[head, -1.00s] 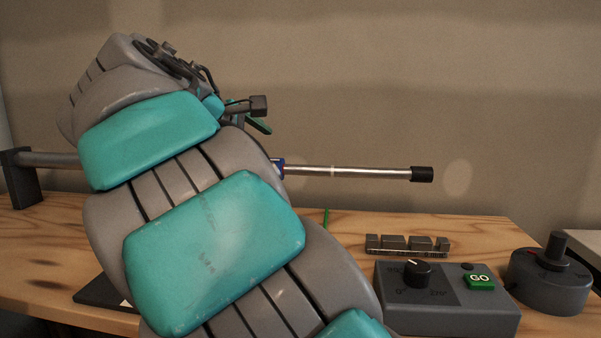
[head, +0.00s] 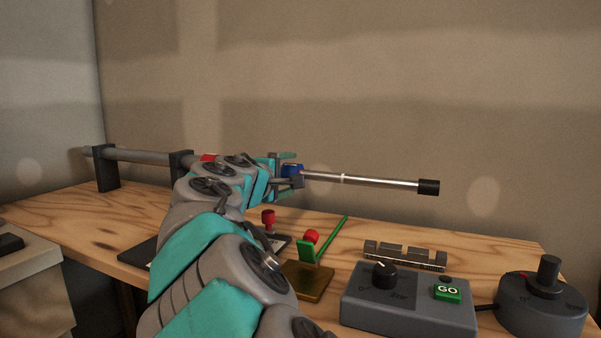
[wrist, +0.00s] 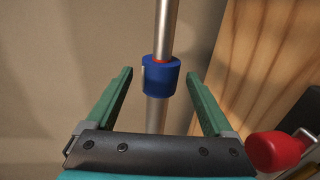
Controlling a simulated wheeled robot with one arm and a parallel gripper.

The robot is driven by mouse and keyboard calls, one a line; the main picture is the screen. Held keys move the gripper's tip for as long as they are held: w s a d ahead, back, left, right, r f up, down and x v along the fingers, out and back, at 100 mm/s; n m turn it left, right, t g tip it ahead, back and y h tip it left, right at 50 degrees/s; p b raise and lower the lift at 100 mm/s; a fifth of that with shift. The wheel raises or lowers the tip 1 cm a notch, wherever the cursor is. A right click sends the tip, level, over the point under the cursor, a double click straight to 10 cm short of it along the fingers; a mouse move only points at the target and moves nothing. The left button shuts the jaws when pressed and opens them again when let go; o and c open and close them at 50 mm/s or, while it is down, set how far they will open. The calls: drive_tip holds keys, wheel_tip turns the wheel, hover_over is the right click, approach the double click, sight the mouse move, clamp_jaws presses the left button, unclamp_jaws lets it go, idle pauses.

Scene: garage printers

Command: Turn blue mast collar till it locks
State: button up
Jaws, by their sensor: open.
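The blue mast collar (head: 292,171) sits around a horizontal metal mast (head: 360,180) above the workbench. In the wrist view the collar (wrist: 161,76) shows a red ring at its far edge and a pale mark on its left side. My gripper (head: 288,168) is at the collar in the head view. In the wrist view my gripper (wrist: 160,84) is open, with one green finger on each side of the collar and a visible gap to both. The fingers do not appear to touch it.
The mast rests on dark stands (head: 106,168) and ends in a black cap (head: 428,187). Below are a brass-coloured base with a green lever (head: 306,250), a grey box with a dial and GO button (head: 447,293), and a round knob unit (head: 541,300). A red knob (wrist: 275,152) shows near my gripper.

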drive_tip(key=shift+p+x, duration=0.3)
drive_tip(key=shift+x, duration=2.3)
drive_tip(key=shift+c, duration=0.3)
drive_tip(key=c, duration=1.3)
drive_tip(key=shift+a+f+g, duration=0.2)
drive_tip(key=shift+g, duration=0.5)
drive_tip(key=shift+s+f+g+y, duration=0.1)
drive_tip(key=shift+f+g+y, duration=0.1)
drive_tip(key=shift+g+y, duration=0.65)
drive_tip(key=shift+f+g, duration=0.15)
drive_tip(key=shift+g, duration=0.5)
drive_tip(key=shift+s+d+f, duration=0.1)
